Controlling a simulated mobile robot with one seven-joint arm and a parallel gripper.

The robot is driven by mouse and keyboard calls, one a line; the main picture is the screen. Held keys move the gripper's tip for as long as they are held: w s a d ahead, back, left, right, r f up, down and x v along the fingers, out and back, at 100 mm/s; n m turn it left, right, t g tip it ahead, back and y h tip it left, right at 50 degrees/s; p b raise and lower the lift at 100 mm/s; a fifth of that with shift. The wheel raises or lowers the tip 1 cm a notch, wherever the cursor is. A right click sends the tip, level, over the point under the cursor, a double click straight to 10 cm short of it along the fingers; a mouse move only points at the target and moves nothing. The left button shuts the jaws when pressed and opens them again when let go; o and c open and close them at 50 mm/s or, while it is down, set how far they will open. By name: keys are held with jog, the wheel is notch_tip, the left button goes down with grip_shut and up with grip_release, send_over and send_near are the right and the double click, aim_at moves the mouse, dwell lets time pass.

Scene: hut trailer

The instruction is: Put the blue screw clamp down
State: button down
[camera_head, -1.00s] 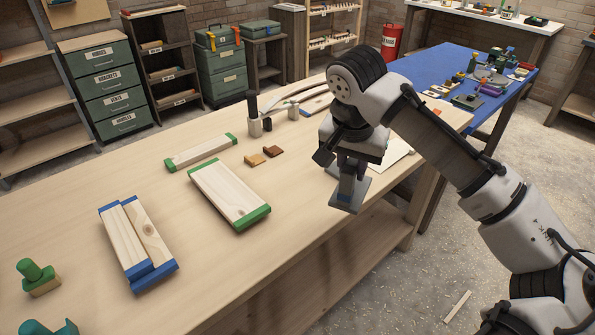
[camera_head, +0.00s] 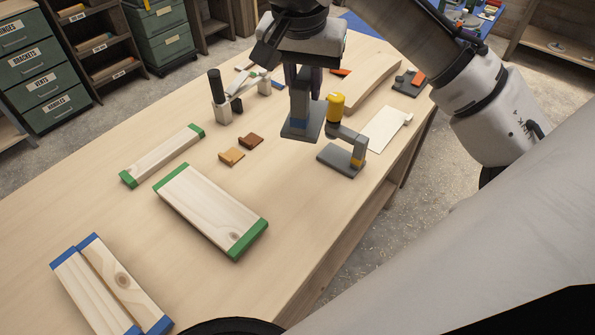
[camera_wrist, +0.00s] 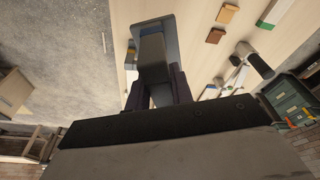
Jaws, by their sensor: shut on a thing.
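The blue screw clamp (camera_head: 300,118) hangs upright below my gripper (camera_head: 303,80), a grey piece with a flat grey foot and a small blue band low on its stem. My gripper is shut on its upper part, which the fingers mostly hide. The foot is over the workbench (camera_head: 290,200); I cannot tell whether it touches the top. In the wrist view the clamp (camera_wrist: 152,48) points away between the dark fingers (camera_wrist: 162,88), close to the bench edge in that picture. A similar clamp with a yellow handle (camera_head: 337,107) stands just right of it.
Brown and tan blocks (camera_head: 250,141) (camera_head: 231,156) lie to the left. Green-ended boards (camera_head: 210,208) and blue-ended boards (camera_head: 105,280) lie nearer. A black-handled tool (camera_head: 215,88), a white sheet (camera_head: 386,128) and a red-and-grey piece (camera_head: 411,82) are around. Bare bench shows in front.

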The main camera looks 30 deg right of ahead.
aim_at(300, 132)
jog(key=s+a+x, duration=0.1)
jog(key=x, duration=0.5)
jog(key=a+p+x, duration=0.1)
jog(key=x, duration=0.5)
jog(key=s+a+p+x, duration=0.1)
jog(key=x, duration=0.6)
jog(key=shift+s+f, duration=0.35)
jog(key=shift+f, duration=0.15)
jog(key=c, duration=1.2)
grip_release()
jog(key=shift+c, duration=0.2)
jog(key=b+v, duration=0.2)
jog(key=v, duration=1)
